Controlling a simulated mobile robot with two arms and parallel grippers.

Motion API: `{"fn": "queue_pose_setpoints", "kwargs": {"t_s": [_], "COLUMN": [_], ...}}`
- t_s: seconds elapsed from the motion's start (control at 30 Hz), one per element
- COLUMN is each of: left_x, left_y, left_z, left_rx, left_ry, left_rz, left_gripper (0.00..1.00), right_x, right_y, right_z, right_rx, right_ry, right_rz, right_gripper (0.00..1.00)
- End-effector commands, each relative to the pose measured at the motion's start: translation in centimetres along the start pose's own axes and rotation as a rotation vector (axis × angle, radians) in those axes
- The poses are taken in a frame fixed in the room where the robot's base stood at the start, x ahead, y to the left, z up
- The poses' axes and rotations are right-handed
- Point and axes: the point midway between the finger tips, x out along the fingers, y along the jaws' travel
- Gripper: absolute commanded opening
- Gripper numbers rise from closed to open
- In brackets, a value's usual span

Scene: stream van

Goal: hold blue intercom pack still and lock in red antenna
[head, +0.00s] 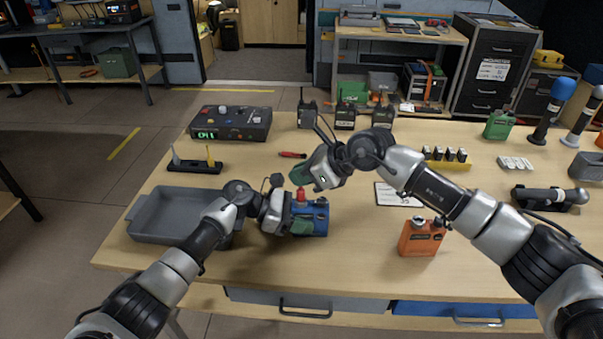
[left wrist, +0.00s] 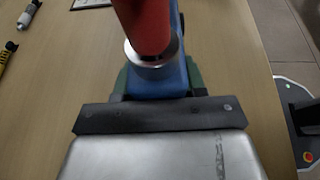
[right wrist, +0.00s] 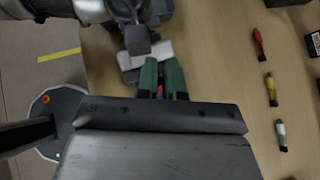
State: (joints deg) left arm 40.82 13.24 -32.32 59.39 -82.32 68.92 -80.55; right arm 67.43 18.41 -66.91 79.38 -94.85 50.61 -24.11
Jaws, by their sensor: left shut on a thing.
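The blue intercom pack (head: 320,217) is on the table in front of me. My left gripper (head: 302,226) is shut on it from the left; the pack also shows in the left wrist view (left wrist: 160,82). The red antenna (head: 301,195) stands upright at the pack's top; its thick red body (left wrist: 145,25) and silver collar show close up in the left wrist view. I cannot tell whether it is locked. My right gripper (head: 300,175) is right above the antenna, its green fingers (right wrist: 162,80) a narrow gap apart with red and blue between them. Its grip is unclear.
A grey tray (head: 160,212) lies left of the pack. An orange pack (head: 421,237) stands to the right, near the front edge. A control box (head: 231,122) and several dark radios are behind.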

Motion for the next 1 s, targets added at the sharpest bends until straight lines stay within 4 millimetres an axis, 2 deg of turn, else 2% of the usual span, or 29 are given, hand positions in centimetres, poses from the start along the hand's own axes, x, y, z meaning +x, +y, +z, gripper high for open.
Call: {"fn": "queue_pose_setpoints", "kwargs": {"t_s": [0.03, 0.2, 0.47, 0.57, 0.67, 1.0], "left_x": [0.0, 0.0, 0.0, 0.0, 0.0, 0.0], "left_y": [0.0, 0.0, 0.0, 0.0, 0.0, 0.0], "left_z": [0.0, 0.0, 0.0, 0.0, 0.0, 0.0], "left_rx": [0.0, 0.0, 0.0, 0.0, 0.0, 0.0], "left_ry": [0.0, 0.0, 0.0, 0.0, 0.0, 0.0], "left_rz": [0.0, 0.0, 0.0, 0.0, 0.0, 0.0], "left_gripper": [0.11, 0.11, 0.11, 0.11, 0.11, 0.11], "right_x": [0.0, 0.0, -0.1, -0.7, -2.2, -9.2], "right_y": [0.0, 0.0, 0.0, 0.0, -0.1, 0.0], "right_z": [0.0, 0.0, 0.0, 0.0, 0.0, -0.1], "right_rx": [0.0, 0.0, 0.0, 0.0, 0.0, 0.0], "right_ry": [0.0, 0.0, 0.001, 0.0, 0.0, 0.001], "right_rz": [0.0, -0.001, -0.002, -0.002, -0.003, -0.003], "right_gripper": [0.14, 0.38, 0.38, 0.38, 0.38, 0.38]}}
